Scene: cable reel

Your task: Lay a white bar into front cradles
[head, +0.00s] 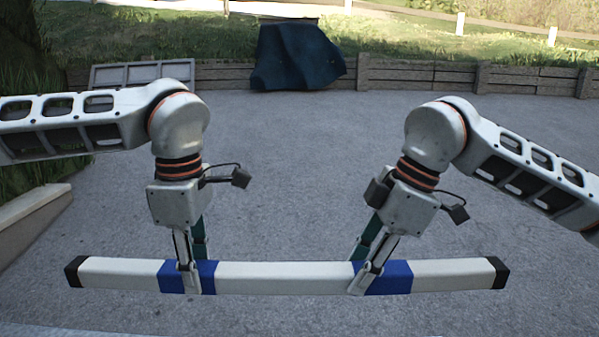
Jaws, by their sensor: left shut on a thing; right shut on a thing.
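A white bar (285,277) with black end caps and two blue bands lies across the lower part of the head view, roughly level. My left gripper (189,280) is shut on the bar at its left blue band. My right gripper (362,278) is shut on the bar at the inner edge of its right blue band. The bar appears held above the grey ground. The front cradles cannot be made out in this view.
Open grey pavement (300,170) lies beyond the bar. A low wooden wall (420,75) runs along the back, with a dark draped cover (295,57) and a grey panel (125,75) before it. A pale kerb (30,215) edges the left side.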

